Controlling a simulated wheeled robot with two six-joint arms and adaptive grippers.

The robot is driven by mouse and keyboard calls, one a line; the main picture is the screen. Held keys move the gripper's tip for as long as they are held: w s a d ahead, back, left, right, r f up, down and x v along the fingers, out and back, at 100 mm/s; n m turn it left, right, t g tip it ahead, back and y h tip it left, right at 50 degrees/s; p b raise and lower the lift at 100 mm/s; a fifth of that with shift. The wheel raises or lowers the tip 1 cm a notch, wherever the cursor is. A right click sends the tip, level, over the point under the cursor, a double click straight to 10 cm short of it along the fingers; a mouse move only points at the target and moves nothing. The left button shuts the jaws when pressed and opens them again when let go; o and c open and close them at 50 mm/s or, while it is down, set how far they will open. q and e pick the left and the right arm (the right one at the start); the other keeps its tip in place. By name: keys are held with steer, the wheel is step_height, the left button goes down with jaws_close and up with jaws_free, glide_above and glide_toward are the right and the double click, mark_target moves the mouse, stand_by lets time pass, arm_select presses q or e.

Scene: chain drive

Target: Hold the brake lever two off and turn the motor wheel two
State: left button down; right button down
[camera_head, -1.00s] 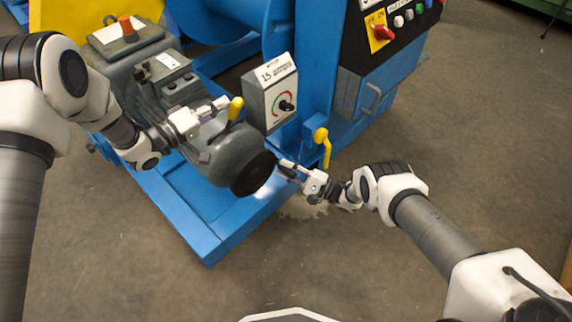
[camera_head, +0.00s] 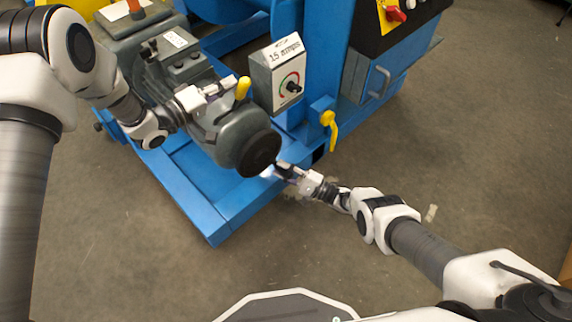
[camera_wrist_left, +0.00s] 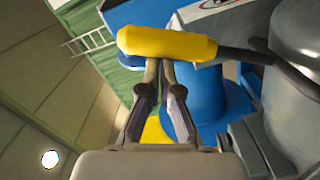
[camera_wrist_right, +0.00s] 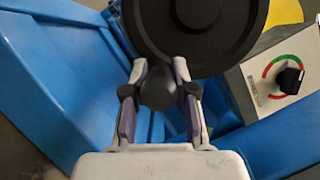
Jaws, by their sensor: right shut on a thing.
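The brake lever two (camera_head: 243,88) has a yellow handle and stands up from the grey motor. My left gripper (camera_head: 222,86) is beside it. In the left wrist view its fingertips (camera_wrist_left: 159,66) are close together against the yellow handle (camera_wrist_left: 165,43), with nothing seen between them. The motor wheel two (camera_head: 259,154) is a dark disc on the motor's near end. My right gripper (camera_head: 279,168) is at its lower right edge. In the right wrist view its fingers are shut around a black knob (camera_wrist_right: 158,88) in front of the wheel (camera_wrist_right: 215,45).
A grey box with a dial (camera_head: 278,80) stands behind the motor. A yellow handle (camera_head: 329,128) hangs from the blue frame (camera_head: 212,225) to the right. A control panel (camera_head: 400,25) is at the top right. The floor in front and to the right is clear.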

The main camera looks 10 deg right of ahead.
steer(key=shift+s+a+f, duration=0.35)
steer(key=shift+f, duration=0.05)
steer(key=shift+a, duration=0.1)
steer(key=c, duration=0.9)
jaws_free()
steer(key=shift+d, duration=0.25)
steer(key=v, duration=1.1)
steer(key=shift+s+d+f, duration=0.15)
steer(key=shift+s, duration=0.1)
